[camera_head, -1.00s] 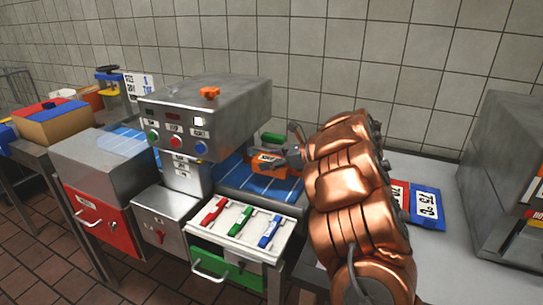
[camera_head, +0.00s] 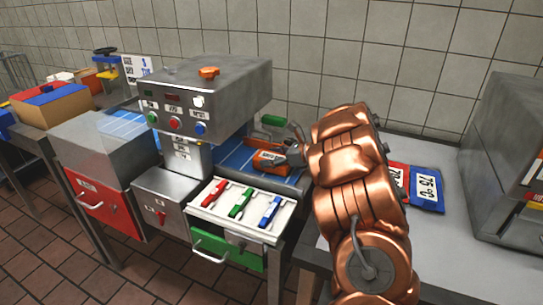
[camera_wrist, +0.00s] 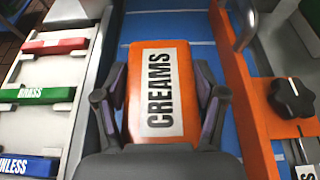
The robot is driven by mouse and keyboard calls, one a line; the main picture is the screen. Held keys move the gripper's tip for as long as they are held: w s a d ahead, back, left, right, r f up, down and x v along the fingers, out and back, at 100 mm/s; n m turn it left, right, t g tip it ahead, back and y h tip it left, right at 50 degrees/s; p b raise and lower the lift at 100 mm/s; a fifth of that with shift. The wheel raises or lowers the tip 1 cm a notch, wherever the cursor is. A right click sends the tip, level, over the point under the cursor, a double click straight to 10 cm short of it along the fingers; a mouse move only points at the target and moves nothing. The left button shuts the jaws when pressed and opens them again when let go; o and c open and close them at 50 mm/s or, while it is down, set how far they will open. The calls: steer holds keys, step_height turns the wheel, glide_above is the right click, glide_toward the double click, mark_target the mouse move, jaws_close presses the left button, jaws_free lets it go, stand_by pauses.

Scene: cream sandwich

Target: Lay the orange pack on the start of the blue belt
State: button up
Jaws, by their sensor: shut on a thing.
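The orange pack (camera_wrist: 181,88) carries a white label reading CREAMS and lies between the fingers of my gripper (camera_wrist: 160,105) in the wrist view. My gripper is shut on it. The pack also shows in the head view (camera_head: 268,162), at the right part of the blue belt (camera_head: 233,158). The blue belt (camera_wrist: 206,27) runs beneath and beyond the pack in the wrist view. I cannot tell whether the pack touches the belt or hangs just above it.
A grey machine (camera_head: 200,90) with buttons and an orange knob stands over the belt. A tray (camera_head: 212,203) with red, green and blue bars is beside it. An orange rail with a black knob (camera_wrist: 291,97) is right of the pack. Red and blue cards (camera_head: 426,188) lie on the table.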

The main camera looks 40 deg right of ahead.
stand_by(0.3)
steer(key=o, duration=1.2)
steer(key=shift+o, duration=0.2)
steer(key=v, duration=1.2)
